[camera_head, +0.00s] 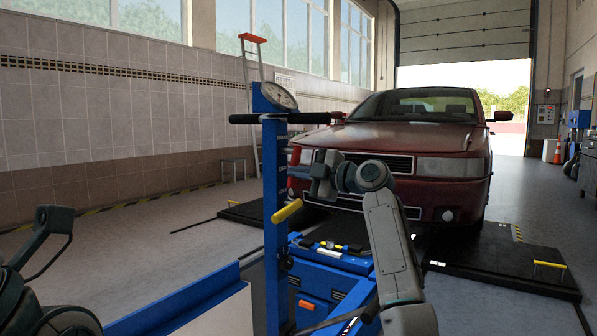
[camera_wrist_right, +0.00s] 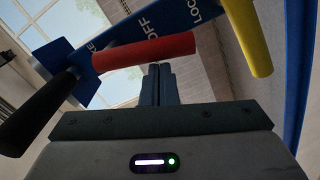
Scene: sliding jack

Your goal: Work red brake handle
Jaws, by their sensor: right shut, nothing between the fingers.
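The red brake handle (camera_wrist_right: 145,52) shows as a red grip lying crosswise in the right wrist view, in front of a blue post (camera_wrist_right: 150,30) with white lettering. My right gripper (camera_wrist_right: 160,72) is shut and empty, its fingertips just under the red grip. I cannot tell if they touch it. In the head view, my right gripper (camera_head: 312,172) is beside the right side of the blue post (camera_head: 277,180). Only dark parts of my left arm show at the lower left. Its fingers do not show.
A yellow handle (camera_head: 288,211) sticks out from the post below my right gripper. A black crossbar (camera_head: 305,118) and a round gauge (camera_head: 279,95) are at its top. A blue jack base (camera_head: 325,262) lies below. A red car (camera_head: 410,140) stands behind.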

